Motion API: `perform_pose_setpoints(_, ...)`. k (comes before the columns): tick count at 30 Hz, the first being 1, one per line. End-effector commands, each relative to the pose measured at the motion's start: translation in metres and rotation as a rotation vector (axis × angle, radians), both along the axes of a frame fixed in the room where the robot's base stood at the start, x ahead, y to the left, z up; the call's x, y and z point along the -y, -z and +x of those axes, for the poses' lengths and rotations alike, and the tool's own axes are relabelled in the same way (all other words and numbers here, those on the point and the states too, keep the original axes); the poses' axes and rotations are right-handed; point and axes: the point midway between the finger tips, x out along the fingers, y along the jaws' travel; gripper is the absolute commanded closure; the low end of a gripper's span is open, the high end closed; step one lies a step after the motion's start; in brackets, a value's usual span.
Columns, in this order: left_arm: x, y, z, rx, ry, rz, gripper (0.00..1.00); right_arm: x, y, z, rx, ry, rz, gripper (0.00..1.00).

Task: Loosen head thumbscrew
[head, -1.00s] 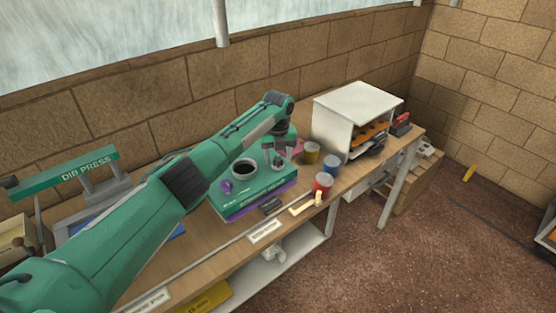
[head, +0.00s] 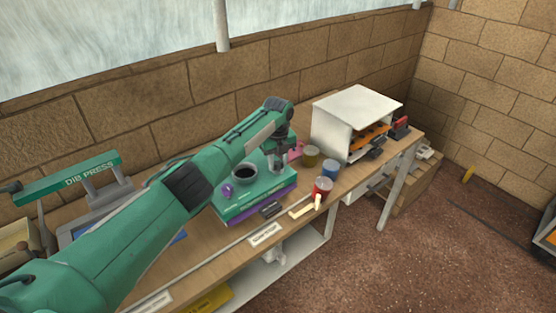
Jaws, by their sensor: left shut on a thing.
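My left gripper (head: 277,163) points down over the right end of a green book-like block (head: 262,197). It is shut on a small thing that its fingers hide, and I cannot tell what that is. No thumbscrew can be made out at this size. A green press (head: 88,176) marked "DIB PRESS" stands at the far left of the workbench (head: 215,253), well away from the gripper. My right gripper is not in view.
A dark-topped cup (head: 244,173) and a purple knob-like thing (head: 226,190) are on the green block. A white open cabinet (head: 333,130) stands at the back right.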

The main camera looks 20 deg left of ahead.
Motion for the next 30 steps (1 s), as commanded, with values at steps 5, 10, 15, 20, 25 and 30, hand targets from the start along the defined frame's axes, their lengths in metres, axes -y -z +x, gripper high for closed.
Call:
perform_pose_setpoints(5, 0.0, -0.003, 0.0, -0.001, -0.168, 0.0, 0.9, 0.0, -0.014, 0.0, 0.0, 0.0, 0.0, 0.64)
perform_pose_setpoints(10, 0.0, -0.003, 0.0, 0.0, -0.346, 0.001, 0.9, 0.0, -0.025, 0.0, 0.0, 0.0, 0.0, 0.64)
perform_pose_setpoints(15, 0.0, -0.003, 0.0, -0.001, -0.542, 0.0, 0.9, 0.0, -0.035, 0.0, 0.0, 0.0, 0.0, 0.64)
perform_pose_setpoints(20, 0.0, -0.003, 0.0, -0.001, -0.743, 0.0, 0.9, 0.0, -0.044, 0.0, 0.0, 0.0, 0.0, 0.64)
perform_pose_setpoints(25, 0.0, -0.003, 0.0, -0.001, -0.959, 0.001, 0.9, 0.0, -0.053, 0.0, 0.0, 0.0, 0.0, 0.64)
perform_pose_setpoints(30, 0.0, -0.003, 0.0, -0.001, -1.174, 0.0, 0.9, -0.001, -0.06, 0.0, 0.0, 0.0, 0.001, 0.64)
